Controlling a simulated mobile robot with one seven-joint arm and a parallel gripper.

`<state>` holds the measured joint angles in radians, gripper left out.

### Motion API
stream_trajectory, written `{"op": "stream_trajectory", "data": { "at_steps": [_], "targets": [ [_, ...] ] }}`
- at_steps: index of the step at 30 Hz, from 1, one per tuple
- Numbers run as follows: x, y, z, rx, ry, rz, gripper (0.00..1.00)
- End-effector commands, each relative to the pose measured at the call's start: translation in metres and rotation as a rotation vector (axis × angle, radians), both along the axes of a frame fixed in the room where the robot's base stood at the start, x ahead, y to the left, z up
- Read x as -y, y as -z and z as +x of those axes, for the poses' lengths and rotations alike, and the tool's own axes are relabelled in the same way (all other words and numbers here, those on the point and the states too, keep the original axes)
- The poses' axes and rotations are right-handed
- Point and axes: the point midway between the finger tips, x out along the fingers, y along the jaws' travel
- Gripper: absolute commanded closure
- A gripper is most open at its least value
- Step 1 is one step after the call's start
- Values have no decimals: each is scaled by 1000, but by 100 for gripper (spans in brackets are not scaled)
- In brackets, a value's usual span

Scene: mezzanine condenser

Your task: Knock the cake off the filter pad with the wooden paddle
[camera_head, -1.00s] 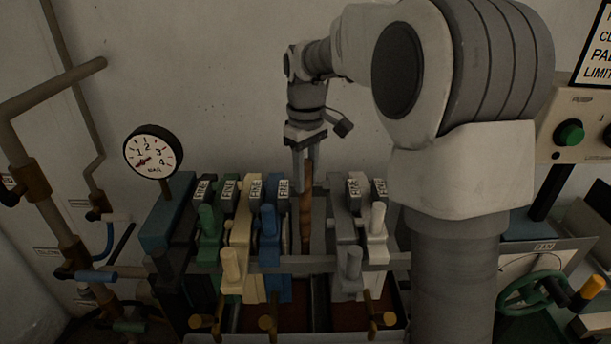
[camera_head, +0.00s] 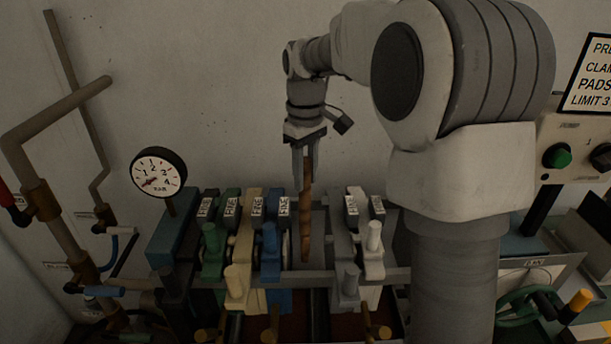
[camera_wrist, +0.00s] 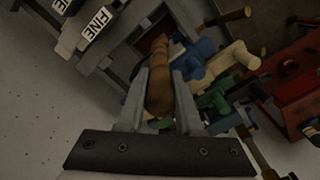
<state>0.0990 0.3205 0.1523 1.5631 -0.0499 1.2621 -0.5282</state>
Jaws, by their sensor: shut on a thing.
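My gripper (camera_head: 306,165) is shut on the wooden paddle (camera_head: 306,222), a brown wooden shaft that hangs almost upright below the fingers. In the wrist view the paddle (camera_wrist: 158,85) lies between the two grey fingers and points away toward the plates. Its lower end reaches into the gap between the blue filter plate (camera_head: 270,250) and the grey filter plate (camera_head: 346,235). Both plates carry "FINE" labels. I cannot make out the cake or the pad face in the gap, and whether the paddle touches either plate is unclear.
Green (camera_head: 213,245) and cream (camera_head: 243,245) plates stand left of the blue one, and a white-handled plate (camera_head: 374,240) stands right of the grey one. A pressure gauge (camera_head: 158,172) rises at the left. A control box with a green button (camera_head: 557,156) is at the right.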

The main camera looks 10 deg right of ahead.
Motion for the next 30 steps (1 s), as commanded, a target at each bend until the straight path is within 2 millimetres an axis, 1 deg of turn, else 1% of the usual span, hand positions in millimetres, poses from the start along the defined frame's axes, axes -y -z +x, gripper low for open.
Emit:
{"op": "stream_trajectory", "data": {
  "at_steps": [1,3,14,17,30],
  "targets": [
    [0,-12,0,1,0,0,100],
    [0,-21,0,1,0,0,100],
    [0,-63,0,2,0,0,100],
    [0,-70,1,5,0,0,100],
    [0,-123,1,5,-1,0,100]
  ]
}}
